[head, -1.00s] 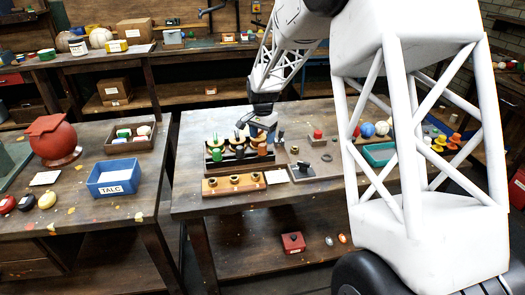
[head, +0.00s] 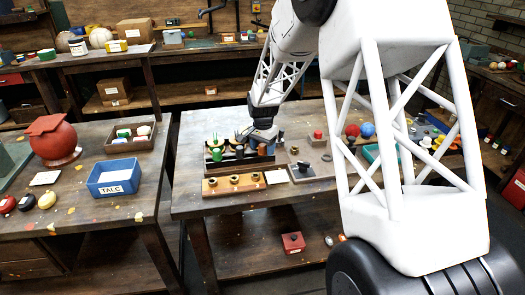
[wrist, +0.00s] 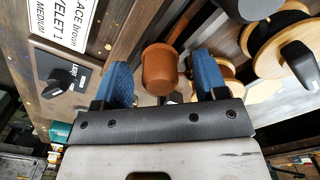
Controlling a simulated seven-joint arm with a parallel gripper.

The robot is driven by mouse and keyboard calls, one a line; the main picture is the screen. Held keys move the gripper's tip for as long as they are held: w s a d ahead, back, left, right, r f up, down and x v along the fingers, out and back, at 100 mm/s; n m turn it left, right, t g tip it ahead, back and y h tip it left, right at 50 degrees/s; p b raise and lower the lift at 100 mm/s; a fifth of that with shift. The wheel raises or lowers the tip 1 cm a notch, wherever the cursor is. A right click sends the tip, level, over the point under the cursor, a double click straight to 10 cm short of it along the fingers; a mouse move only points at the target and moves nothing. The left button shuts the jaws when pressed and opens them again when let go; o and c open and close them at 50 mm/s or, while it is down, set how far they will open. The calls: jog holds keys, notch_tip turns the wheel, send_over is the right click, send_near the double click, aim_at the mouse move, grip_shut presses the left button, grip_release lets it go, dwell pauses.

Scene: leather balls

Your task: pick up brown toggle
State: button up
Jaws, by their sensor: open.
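The brown toggle (wrist: 160,72) has a rounded body with a narrower stem. In the wrist view it lies between the two blue fingers of my gripper (wrist: 161,62), with a visible gap to each finger. My gripper is open. In the head view my gripper (head: 263,136) is at the right end of the dark rack (head: 228,163) on the middle table, and the toggle (head: 262,150) is partly hidden by the fingers. Green toggles (head: 216,155) stand in the same rack to the left.
A wooden strip with eyelets (head: 234,185) and a white card (head: 276,176) lie in front of the rack. A grey panel with a black knob (head: 302,169) is to the right. A printed label (wrist: 62,27) shows in the wrist view. My arm hides part of the table's right side.

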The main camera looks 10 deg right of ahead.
aim_at(263, 146)
jog(key=c, duration=1)
jog(key=shift+r, duration=0.2)
jog(key=shift+r, duration=0.5)
jog(key=shift+s+r, duration=0.2)
jog(key=shift+r, duration=0.4)
jog(key=shift+s+r, duration=0.15)
jog(key=shift+r, duration=0.4)
jog(key=s, duration=0.5)
jog(key=s+r, duration=0.1)
jog(key=s, duration=0.9)
jog(key=shift+s+d+r, duration=0.1)
jog(key=shift+s+r, duration=0.05)
